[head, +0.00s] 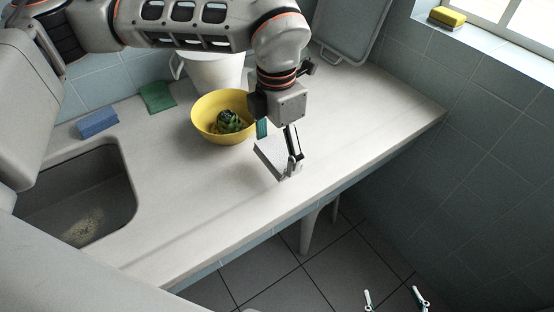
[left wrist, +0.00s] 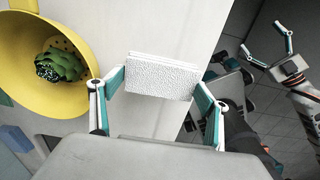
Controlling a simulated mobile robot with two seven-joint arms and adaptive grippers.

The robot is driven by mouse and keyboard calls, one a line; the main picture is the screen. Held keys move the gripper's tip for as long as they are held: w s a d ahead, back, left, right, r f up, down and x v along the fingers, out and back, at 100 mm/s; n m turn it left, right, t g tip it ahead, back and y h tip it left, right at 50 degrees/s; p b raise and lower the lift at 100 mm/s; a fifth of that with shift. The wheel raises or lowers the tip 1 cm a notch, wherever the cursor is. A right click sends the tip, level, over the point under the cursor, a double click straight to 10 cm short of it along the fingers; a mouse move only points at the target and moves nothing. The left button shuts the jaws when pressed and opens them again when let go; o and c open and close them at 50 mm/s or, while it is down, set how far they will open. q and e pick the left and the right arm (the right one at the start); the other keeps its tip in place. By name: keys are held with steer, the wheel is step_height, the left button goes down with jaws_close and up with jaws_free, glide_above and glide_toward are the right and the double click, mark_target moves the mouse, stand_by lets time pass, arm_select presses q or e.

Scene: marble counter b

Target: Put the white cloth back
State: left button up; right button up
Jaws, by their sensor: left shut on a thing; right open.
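The white cloth (head: 270,158) is a folded, textured white block near the front edge of the counter, right of the yellow bowl. My left gripper (head: 278,160) is shut on it. In the left wrist view the cloth (left wrist: 162,76) sits between the two fingertips of this gripper (left wrist: 160,88). I cannot tell whether it touches the counter or hangs just above it. My right gripper (head: 394,300) is open and empty, low over the floor beyond the counter's front edge. It also shows at the upper right of the left wrist view (left wrist: 268,48).
A yellow bowl (head: 204,127) with a green artichoke (head: 228,121) stands behind the cloth. A white bucket (head: 214,72), green cloth (head: 157,97) and blue sponge (head: 97,124) lie along the wall. A sink (head: 118,180) is left. The counter's right end (head: 393,109) is clear.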

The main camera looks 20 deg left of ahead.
mark_target(277, 162)
arm_select(q)
steer(key=shift+f, duration=2.1)
steer(key=shift+f, duration=0.2)
steer(key=o, duration=1)
step_height(277, 162, up, 12)
steer(key=shift+r+p, duration=0.2)
steer(key=shift+p, duration=0.25)
steer(key=shift+s, duration=0.1)
